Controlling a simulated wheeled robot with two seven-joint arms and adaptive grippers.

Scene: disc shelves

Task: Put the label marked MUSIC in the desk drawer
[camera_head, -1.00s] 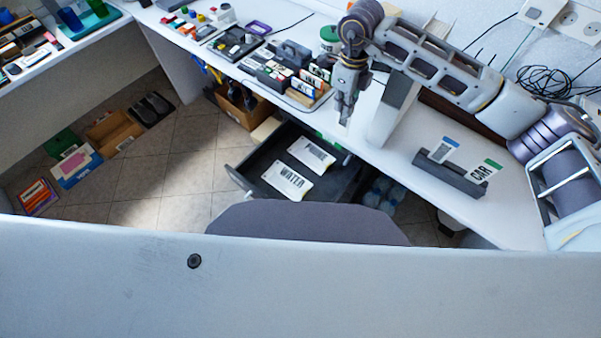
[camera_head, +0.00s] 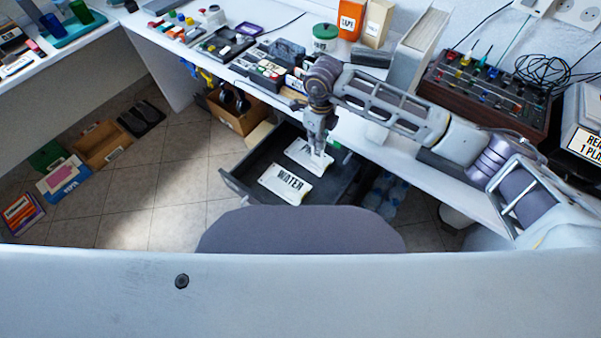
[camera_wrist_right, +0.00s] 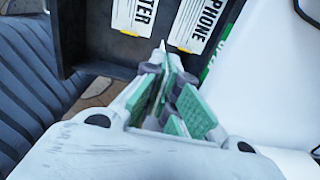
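My right gripper (camera_head: 319,150) points down over the open desk drawer (camera_head: 231,185). In the right wrist view its fingers (camera_wrist_right: 165,78) close around a thin pale label (camera_wrist_right: 163,52), seen nearly edge-on; its lettering cannot be read. No MUSIC lettering is readable. My left gripper is not in view.
A green lettered strip (camera_wrist_right: 216,65) shows by the drawer's edge. The grey chair back (camera_head: 300,230) stands before the drawer.

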